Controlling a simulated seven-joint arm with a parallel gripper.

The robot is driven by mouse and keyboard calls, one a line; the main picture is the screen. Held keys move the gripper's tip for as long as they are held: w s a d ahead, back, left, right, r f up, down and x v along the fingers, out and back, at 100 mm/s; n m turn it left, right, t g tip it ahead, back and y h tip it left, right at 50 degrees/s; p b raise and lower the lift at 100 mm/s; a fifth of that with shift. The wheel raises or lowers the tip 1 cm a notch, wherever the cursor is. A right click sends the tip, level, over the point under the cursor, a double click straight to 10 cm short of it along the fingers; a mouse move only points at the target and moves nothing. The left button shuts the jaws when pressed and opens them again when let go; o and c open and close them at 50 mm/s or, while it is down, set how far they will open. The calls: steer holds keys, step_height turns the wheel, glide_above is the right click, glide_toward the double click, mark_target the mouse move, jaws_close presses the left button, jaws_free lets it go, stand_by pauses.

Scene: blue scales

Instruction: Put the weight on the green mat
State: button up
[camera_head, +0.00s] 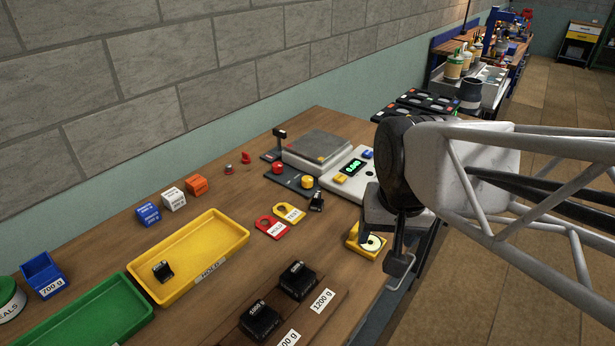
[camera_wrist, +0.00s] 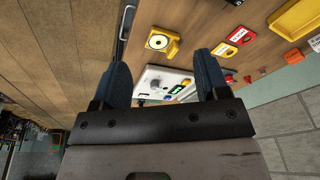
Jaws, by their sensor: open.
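Several black weights show in the head view. One larger weight (camera_head: 262,322) and another (camera_head: 297,281) stand on a brown board at the front, with a "1200 g" label beside them. A small weight (camera_head: 163,270) sits in the yellow tray (camera_head: 205,232), and another small weight (camera_head: 316,201) stands near the scale. No flat green mat is clear; a green tray (camera_head: 90,318) lies at the lower left, partly cut off by the frame. My gripper (camera_head: 402,262) is at the table's right edge, apart from the weights. The wrist view shows its two fingers (camera_wrist: 160,72) spread and empty.
A scale (camera_head: 318,147) with a lit green display stands at the back. Red and yellow tags (camera_head: 272,227), a yellow tool (camera_head: 367,243) with a round pale disc, small coloured boxes (camera_head: 173,199) and a blue bin (camera_head: 43,272) lie around. Bare wood shows between them.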

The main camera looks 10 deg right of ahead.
steer(key=w+a+m, duration=0.1)
steer(key=w+m, duration=0.5)
steer(key=w, duration=0.4)
steer(key=m+g+y, duration=0.2)
steer(key=m, duration=1.2)
glide_above(317, 194)
steer(key=s+d, duration=0.1)
step_height(317, 194, down, 13)
steer(key=shift+r, duration=0.15)
steer(key=shift+w+f, duration=0.2)
steer(key=shift+a, duration=0.1)
steer(key=shift+w+a+f, duration=0.1)
steer(key=shift+a+f, duration=0.05)
steer(key=shift+f, duration=1.1)
steer(key=shift+f, duration=0.1)
steer(key=shift+w+a+f, duration=0.15)
steer(key=shift+a+f, duration=0.05)
steer(key=shift+f, duration=1.05)
steer(key=shift+w+a+f, duration=0.1)
steer(key=shift+a+f, duration=0.05)
steer(key=shift+f, duration=1.05)
